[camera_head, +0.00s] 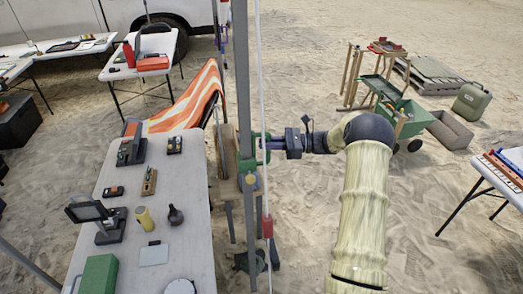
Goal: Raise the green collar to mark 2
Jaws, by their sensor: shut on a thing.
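The green collar (246,163) sits around the upright grey pole (242,80), a little above the middle of the table's height in the picture. A yellow knob (250,179) shows just below it. My gripper (270,144) reaches in from the right and is shut on the collar's right side, where a short purple part shows. The fingertips are small and partly hidden. Marks on the pole are too small to read, so I cannot tell which mark the collar is at.
A thin white line (260,80) with a red piece (267,226) hangs right beside the pole. A white table (185,225) with several tools stands at left. A green cart (405,117) stands behind my arm at right. Open sand lies at lower right.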

